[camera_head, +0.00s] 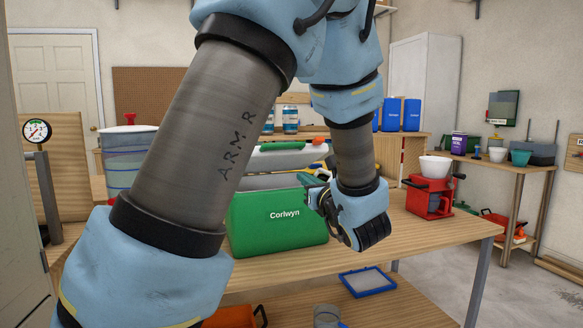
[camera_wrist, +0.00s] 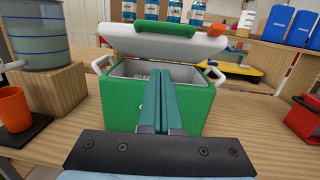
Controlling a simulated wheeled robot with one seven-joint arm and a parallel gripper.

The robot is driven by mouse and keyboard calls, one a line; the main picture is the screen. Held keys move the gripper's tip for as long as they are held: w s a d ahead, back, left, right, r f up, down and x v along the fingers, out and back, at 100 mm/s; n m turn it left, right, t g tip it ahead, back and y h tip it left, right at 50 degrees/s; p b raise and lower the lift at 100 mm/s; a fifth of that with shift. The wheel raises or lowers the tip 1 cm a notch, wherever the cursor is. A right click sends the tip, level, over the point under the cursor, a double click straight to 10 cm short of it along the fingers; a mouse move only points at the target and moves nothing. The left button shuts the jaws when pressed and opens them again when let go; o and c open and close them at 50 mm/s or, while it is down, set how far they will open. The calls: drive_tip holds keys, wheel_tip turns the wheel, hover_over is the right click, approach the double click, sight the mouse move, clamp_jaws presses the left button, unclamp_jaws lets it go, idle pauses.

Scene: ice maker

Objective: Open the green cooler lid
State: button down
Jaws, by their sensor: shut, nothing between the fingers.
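The green cooler (camera_head: 275,228) stands on the wooden table, its front marked "Coriwyn". It also shows in the wrist view (camera_wrist: 120,106). Its white lid (camera_wrist: 150,46) with a green top strip (camera_wrist: 165,31) stands raised and tilted back at the rear, and the grey inside of the cooler is visible. The lid also shows raised in the head view (camera_head: 280,160). My gripper (camera_wrist: 161,70) is shut and empty, its teal fingers together in front of the cooler's opening. I cannot tell whether the fingertips touch the rim. In the head view my arm hides part of the cooler.
An orange cup (camera_wrist: 14,108) and a large blue-banded drum (camera_wrist: 38,42) on a wooden block stand at the left. A red machine with a white bowl (camera_head: 430,198) stands at the right. Bottles and blue containers (camera_head: 390,114) line the back shelf. The table's front right is clear.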

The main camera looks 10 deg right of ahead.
drive_tip(key=shift+w+a+r+p, duration=0.2)
drive_tip(key=shift+w+r+p, duration=0.5)
drive_tip(key=shift+w, duration=1.3)
drive_tip(key=shift+w+a+r+p, duration=0.25)
drive_tip(key=shift+w+r+p, duration=0.4)
drive_tip(key=shift+w, duration=1.4)
drive_tip(key=shift+w+a+r+p, duration=0.2)
drive_tip(key=shift+w+r+p, duration=0.5)
drive_tip(key=shift+w, duration=1.3)
drive_tip(key=shift+r, duration=0.25)
